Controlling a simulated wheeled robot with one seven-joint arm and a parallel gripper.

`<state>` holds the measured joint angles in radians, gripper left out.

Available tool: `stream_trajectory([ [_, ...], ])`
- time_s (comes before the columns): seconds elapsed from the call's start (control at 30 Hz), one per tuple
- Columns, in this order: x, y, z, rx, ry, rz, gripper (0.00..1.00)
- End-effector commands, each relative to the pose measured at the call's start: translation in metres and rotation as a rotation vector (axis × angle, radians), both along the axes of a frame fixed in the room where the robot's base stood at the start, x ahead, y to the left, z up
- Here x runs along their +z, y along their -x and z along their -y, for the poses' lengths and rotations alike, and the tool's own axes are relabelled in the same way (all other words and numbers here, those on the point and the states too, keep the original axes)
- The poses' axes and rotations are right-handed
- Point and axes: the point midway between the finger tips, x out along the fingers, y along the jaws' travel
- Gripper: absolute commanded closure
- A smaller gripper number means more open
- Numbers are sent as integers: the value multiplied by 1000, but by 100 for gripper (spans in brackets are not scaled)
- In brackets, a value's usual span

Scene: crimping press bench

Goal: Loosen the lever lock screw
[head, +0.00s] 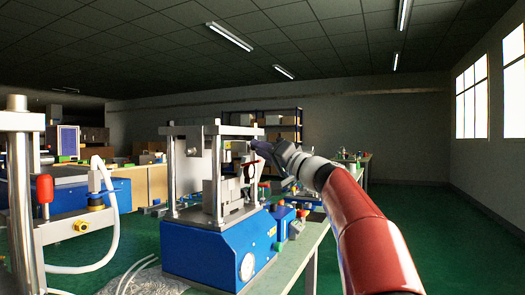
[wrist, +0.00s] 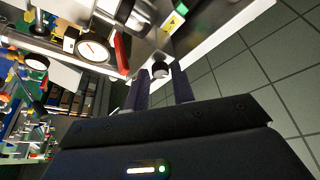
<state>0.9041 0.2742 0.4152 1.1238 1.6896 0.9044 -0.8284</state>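The crimping press has a blue base (head: 222,246) and steel posts and stands on the bench ahead. My gripper (head: 256,148) is at the press's upper right side in the head view. In the wrist view, my gripper (wrist: 160,72) has its two dark fingers apart. A small round grey knob with a dark end, which looks like the lock screw (wrist: 160,69), shows between the fingertips. I cannot tell whether the fingers touch it. A red lever handle (wrist: 122,52) lies left of the fingers in the wrist view. In the head view the screw is not clearly seen.
A round white gauge (head: 247,267) is on the base's front. Small blue and green items (head: 284,220) lie on the bench right of the press. Another press with a red knob (head: 45,187) and a white hose stands at the left. Green floor (head: 440,230) is clear at right.

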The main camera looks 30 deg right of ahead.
Motion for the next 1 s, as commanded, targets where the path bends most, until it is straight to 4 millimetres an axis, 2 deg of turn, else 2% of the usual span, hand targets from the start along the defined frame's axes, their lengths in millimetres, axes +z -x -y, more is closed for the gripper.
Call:
stream_trajectory([
  [0.03, 0, 0, 0, 0, 0, 0, 82],
  [0.17, 0, 0, 0, 0, 0, 0, 99],
  [0.2, 0, 0, 0, 0, 0, 0, 100],
  [0.5, -9, -1, 1, 3, 93, 77, 100],
  [0.8, -4, -2, 3, 1, 281, 222, 100],
  [1.0, -2, -2, 2, 0, 319, 247, 100],
])
